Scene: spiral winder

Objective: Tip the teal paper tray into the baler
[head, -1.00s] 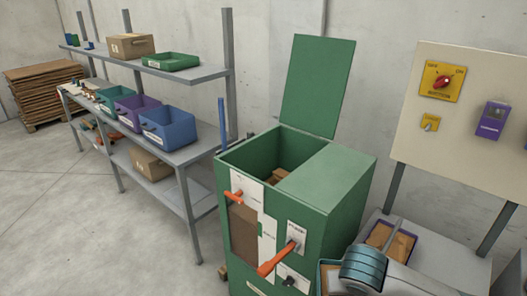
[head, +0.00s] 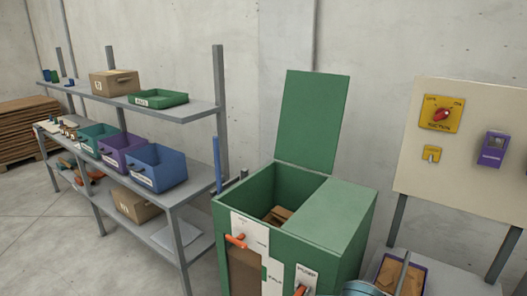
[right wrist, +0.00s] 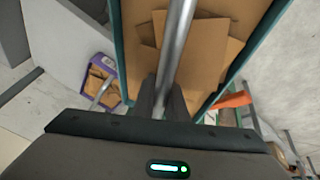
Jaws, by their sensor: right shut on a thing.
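The teal paper tray (right wrist: 119,50) fills the top of the right wrist view, with flat brown cardboard pieces (right wrist: 200,45) in it and a grey bar handle running across. My right gripper (right wrist: 163,100) is shut on that bar handle. The green baler (head: 335,225) stands at the centre right in the head view; its lid (head: 312,120) is up and its left opening shows some brown cardboard (head: 278,215) inside. My left gripper is in neither view.
A purple tray with brown cardboard (head: 388,275) lies right of the baler, also in the right wrist view (right wrist: 100,85). A shelf (head: 190,215) with blue, purple and green bins stands left. A control panel (head: 465,150) is at the right. Orange handles stick out from the baler front.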

